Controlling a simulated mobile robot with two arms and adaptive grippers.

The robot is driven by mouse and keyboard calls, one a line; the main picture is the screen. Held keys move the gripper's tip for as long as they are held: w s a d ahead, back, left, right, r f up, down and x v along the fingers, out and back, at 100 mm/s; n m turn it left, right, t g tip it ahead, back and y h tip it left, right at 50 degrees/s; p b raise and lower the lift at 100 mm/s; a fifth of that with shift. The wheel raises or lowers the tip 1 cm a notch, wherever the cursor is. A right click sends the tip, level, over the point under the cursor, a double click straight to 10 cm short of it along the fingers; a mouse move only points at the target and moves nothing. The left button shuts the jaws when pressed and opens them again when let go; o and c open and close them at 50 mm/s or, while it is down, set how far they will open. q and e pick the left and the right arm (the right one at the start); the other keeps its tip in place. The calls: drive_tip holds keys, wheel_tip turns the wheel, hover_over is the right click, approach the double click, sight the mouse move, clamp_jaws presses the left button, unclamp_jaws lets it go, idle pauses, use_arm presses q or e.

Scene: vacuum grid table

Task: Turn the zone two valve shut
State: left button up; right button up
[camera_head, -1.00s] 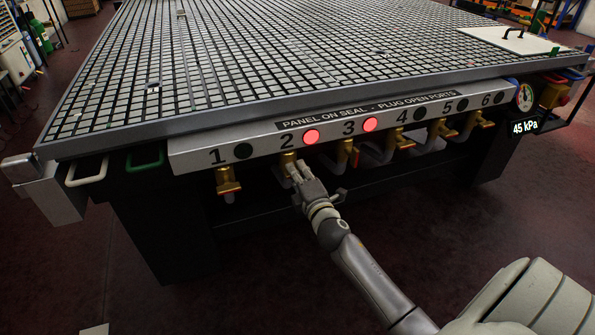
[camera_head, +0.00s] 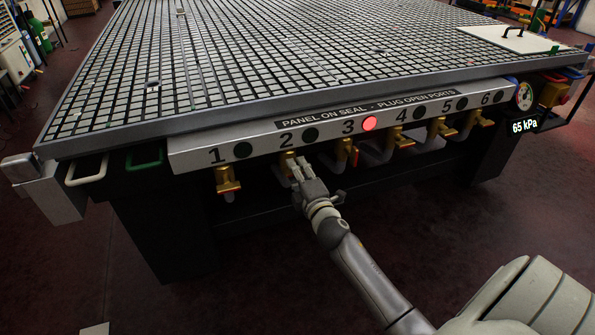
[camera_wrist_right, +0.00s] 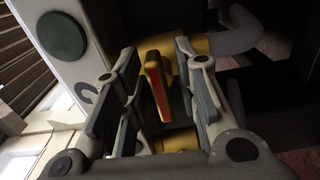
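The zone two valve (camera_head: 286,159) is brass and sits below the number 2 on the front panel (camera_head: 190,158). My right gripper (camera_head: 300,164) is at this valve and partly hides it. In the right wrist view, the valve's yellow and red handle (camera_wrist_right: 158,82) stands between the fingers of my right gripper (camera_wrist_right: 156,60). Gaps show on both sides of the handle, so the fingers look open around it. The zone two lamp (camera_head: 310,135) is dark; it also shows as a dark disc in the right wrist view (camera_wrist_right: 60,36). My left gripper is not in view.
The valves of zone one (camera_head: 227,180) and zone three (camera_head: 346,152) flank it closely. The zone three lamp (camera_head: 370,123) is red. The display (camera_head: 525,126) reads 65 kPa. The grid table (camera_head: 230,70) overhangs the valves.

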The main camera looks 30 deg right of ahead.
drive_tip(key=shift+s, duration=0.1)
drive_tip(key=v, duration=1.2)
idle(0.4)
